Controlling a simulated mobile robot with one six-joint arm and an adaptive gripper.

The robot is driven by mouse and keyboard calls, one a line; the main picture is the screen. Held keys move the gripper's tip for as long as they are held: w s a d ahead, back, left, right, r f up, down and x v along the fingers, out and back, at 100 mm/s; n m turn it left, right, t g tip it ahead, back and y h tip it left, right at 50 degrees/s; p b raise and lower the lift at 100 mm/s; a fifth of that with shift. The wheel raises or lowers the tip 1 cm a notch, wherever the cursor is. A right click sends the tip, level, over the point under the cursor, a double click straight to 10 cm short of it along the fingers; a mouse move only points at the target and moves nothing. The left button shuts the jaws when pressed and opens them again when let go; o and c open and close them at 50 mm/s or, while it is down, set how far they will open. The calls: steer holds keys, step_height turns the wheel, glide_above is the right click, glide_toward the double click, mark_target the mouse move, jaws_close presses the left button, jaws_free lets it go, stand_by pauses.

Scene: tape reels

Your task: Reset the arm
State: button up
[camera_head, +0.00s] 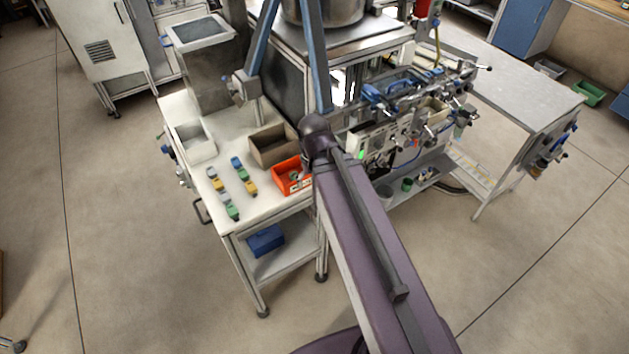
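My purple arm (375,255) rises from the bottom of the head view and reaches up and left to a dark joint (318,137). The joint appears in front of the right part of the white worktable (270,212), next to an orange bin (287,178). I cannot make out my gripper or its fingers, so I cannot tell whether it holds anything.
Several small green, yellow and blue items (229,199) lie in two rows on the worktable. A pale bin (194,143) and a brown bin (272,146) stand behind them. A machine with cables and fittings (400,100) stands beyond. The floor (130,260) left is clear.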

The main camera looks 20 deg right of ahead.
stand_by(0.4)
step_height(320, 180, down, 5)
steer(key=b, duration=0.5)
stand_by(1.1)
